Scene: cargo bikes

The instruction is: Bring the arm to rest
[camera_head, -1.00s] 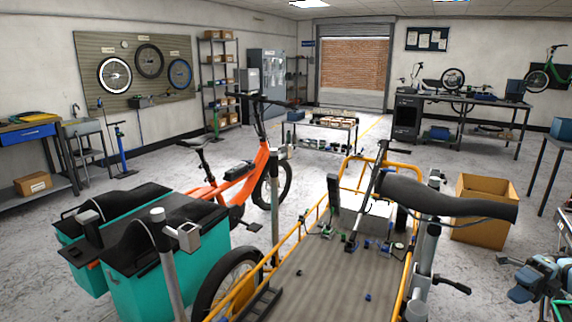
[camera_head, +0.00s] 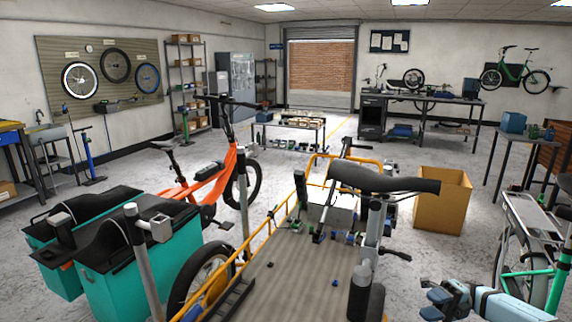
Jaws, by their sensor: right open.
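My right gripper (camera_head: 432,298) is low in the view, right of centre, with dark blue fingers pointing left. They look apart, with nothing seen between them. My pale blue right arm (camera_head: 515,306) comes in from the lower right edge. The gripper is to the right of the cargo bike's wooden deck (camera_head: 295,268) and its dark bottle (camera_head: 360,292), apart from both in the picture. My left gripper is not in view.
An open cardboard box (camera_head: 440,203) stands on the floor beyond my gripper. A bike with a green frame (camera_head: 556,285) is close on the right. Teal panniers (camera_head: 140,272) and an orange bike (camera_head: 215,172) stand left.

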